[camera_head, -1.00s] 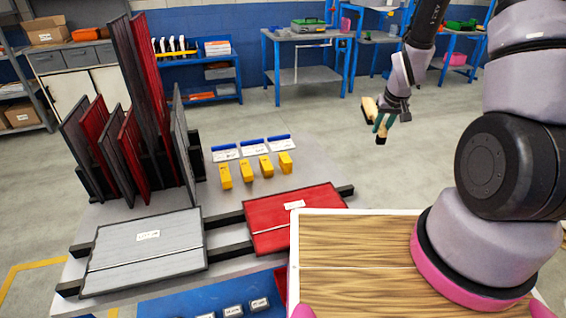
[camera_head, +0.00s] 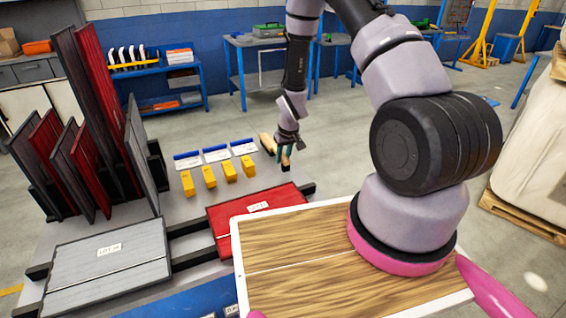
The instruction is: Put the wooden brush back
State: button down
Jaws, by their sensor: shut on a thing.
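The wooden brush (camera_head: 268,144) is a pale wooden piece with a dark end. My gripper (camera_head: 285,154), with teal fingers, is shut on it and holds it near the back right edge of the grey worktable, just right of the row of yellow blocks. The fingers hide part of the brush. I cannot tell whether it touches the table.
On the worktable (camera_head: 185,210) are several yellow blocks (camera_head: 209,177), blue-and-white cards (camera_head: 216,155), a red panel (camera_head: 255,213) and a grey panel (camera_head: 105,262). Upright panels (camera_head: 95,100) stand at the left. A blue bench (camera_head: 262,45) is behind.

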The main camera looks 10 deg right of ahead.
notch_tip(320, 180, down, 2)
jog(key=shift+f, duration=0.2)
jog(key=c, duration=0.7)
grip_release()
jog(key=shift+o, duration=0.2)
